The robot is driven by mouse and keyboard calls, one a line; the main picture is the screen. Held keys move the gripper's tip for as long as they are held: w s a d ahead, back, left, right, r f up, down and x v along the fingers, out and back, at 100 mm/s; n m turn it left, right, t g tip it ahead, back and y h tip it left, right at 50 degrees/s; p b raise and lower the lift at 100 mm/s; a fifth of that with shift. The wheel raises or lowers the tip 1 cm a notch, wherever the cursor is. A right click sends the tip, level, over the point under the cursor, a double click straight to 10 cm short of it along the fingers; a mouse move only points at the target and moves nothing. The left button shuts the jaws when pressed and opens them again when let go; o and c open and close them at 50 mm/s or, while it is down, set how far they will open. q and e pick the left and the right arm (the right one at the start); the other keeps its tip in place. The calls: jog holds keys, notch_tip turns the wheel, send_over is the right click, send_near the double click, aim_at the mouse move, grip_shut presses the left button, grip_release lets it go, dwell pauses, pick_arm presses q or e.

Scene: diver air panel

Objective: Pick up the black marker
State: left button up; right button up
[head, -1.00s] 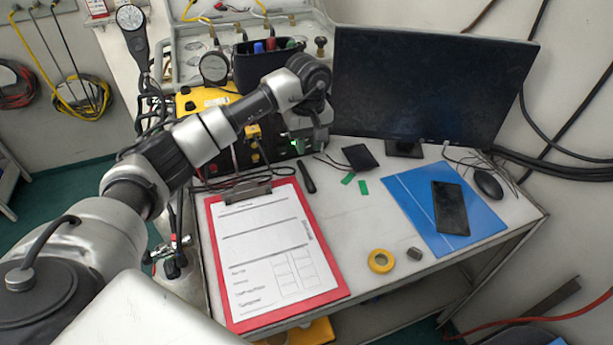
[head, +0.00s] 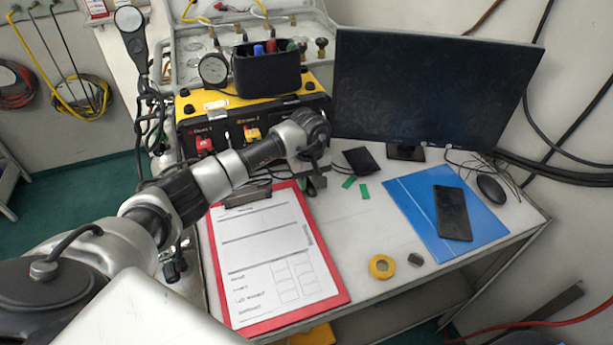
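My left gripper (head: 314,187) points down at the table, just right of the clipboard's top right corner. It is at the spot where a slim black marker lay a second ago. The marker is now largely or wholly hidden by the gripper and wrist. The fingers are small and dark here, so I cannot tell whether they are open or shut, or on the marker. My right gripper is not in view.
A red clipboard (head: 336,290) lies left of the gripper. A yellow-black panel (head: 190,112) and a black pen cup (head: 267,78) stand behind. A monitor (head: 430,90), black pad (head: 361,160), green pieces (head: 364,191), blue folder (head: 410,196) and tape roll (head: 382,267) are right.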

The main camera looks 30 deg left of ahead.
aim_at(309, 183)
pick_arm(q)
jog(key=shift+f, duration=0.4)
jog(key=shift+c, duration=0.2)
jog(key=c, duration=0.3)
jog(key=shift+c, duration=0.2)
jog(key=shift+r, duration=0.1)
jog(key=shift+r, duration=0.5)
notch_tip(309, 183, up, 3)
jog(key=shift+w+f+b, duration=0.1)
jog(key=shift+f+b, duration=0.1)
jog(key=shift+b, duration=0.45)
jog(key=shift+s+d+r+b, duration=0.1)
jog(key=shift+s+r+b, duration=0.2)
jog(key=shift+s+r, duration=1.3)
jog(key=shift+s+r+b, duration=0.3)
jog(key=shift+s+r, duration=0.55)
jog(key=shift+s, duration=1.5)
jog(key=shift+s+d+r+b, duration=0.1)
jog(key=shift+s+r+b, duration=0.2)
jog(key=shift+s+r, duration=1.3)
